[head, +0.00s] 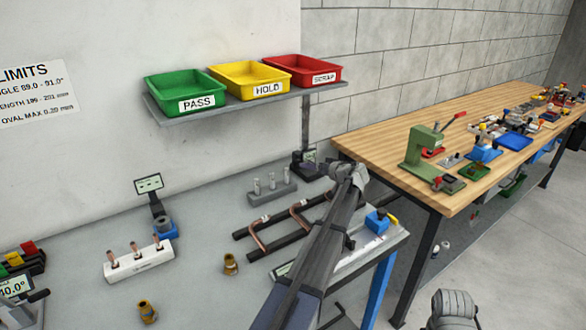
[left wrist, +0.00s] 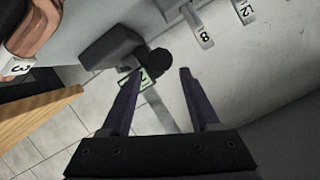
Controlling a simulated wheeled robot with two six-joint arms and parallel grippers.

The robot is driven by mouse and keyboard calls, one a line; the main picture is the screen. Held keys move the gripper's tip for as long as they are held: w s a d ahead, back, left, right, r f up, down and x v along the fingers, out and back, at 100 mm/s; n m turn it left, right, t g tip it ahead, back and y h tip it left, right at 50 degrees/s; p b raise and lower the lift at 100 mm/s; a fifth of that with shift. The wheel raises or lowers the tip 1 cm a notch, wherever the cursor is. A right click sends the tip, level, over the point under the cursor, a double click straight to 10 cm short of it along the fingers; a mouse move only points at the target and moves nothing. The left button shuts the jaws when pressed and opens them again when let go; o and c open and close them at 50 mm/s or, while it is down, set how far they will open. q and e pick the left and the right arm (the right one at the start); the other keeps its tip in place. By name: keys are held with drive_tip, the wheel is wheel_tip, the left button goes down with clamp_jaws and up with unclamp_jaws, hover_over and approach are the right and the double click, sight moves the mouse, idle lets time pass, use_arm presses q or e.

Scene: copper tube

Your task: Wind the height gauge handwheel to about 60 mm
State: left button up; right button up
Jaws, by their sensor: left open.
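The height gauge (head: 299,165) is a dark device with a small lit display, at the back edge of the grey table. In the left wrist view its grey body (left wrist: 108,49) stands beyond my fingers, with a round black handwheel (left wrist: 155,62) and a small display (left wrist: 148,82) beside it; the reading is too small to read. My left gripper (left wrist: 159,71) is open and empty. The handwheel shows between its fingertips, but whether they are level with it I cannot tell. In the head view my left gripper (head: 347,173) is just right of the gauge, its fingers mostly hidden.
Green, yellow and red bins (head: 254,76) sit on a shelf above. A rack of grey pins (head: 272,190) and bent copper tubes (head: 299,217) on dark bars lie near my left arm. A wooden bench (head: 398,150) stands to the right. Part of my right arm shows at the lower right.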

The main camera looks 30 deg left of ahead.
sight(297, 163)
use_arm(q)
drive_tip(key=shift+w+a, duration=0.15)
drive_tip(key=shift+a, duration=0.15)
drive_tip(key=b+x, duration=0.2)
drive_tip(key=x, duration=0.5)
drive_tip(key=shift+a+f, duration=0.1)
drive_tip(key=shift+f, duration=0.05)
drive_tip(key=shift+a+b, duration=0.2)
drive_tip(key=shift+b, duration=0.1)
clamp_jaws()
